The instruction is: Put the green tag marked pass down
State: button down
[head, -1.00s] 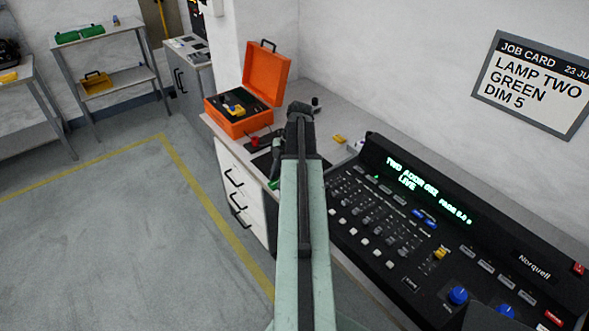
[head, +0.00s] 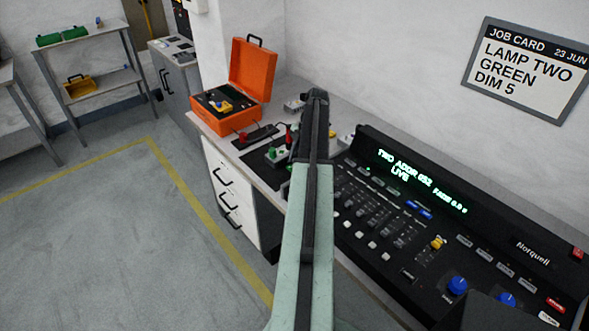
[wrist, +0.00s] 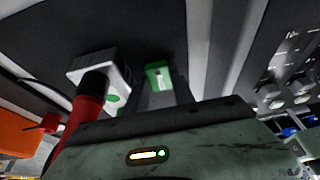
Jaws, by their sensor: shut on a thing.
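The green tag (wrist: 154,70) shows in the wrist view with a pale patch on its face, held at the end of my gripper (wrist: 160,76). Its wording is too small to read. My gripper is shut on it. In the head view my arm hides the tag and the fingertips. A dark mat (wrist: 50,35) lies in the wrist view, with a pale block (wrist: 97,66) and a red and black handle (wrist: 88,105) left of the tag. I cannot tell whether the tag touches any surface.
An orange open case (head: 262,70) stands on the bench left of my arm. Small green and red items (head: 277,153) lie on the bench beside the arm. A lighting console (head: 430,215) fills the right side, below a job card (head: 525,70).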

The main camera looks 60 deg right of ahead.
jog(key=shift+f, duration=0.35)
jog(key=c, duration=1.1)
grip_release()
jog(key=shift+r, duration=0.1)
jog(key=shift+o, duration=0.2)
jog(key=p+v, duration=1.1)
jog(key=v, duration=0.1)
jog(key=shift+p, duration=0.3)
jog(key=shift+a+r, duration=0.1)
jog(key=shift+r, duration=0.05)
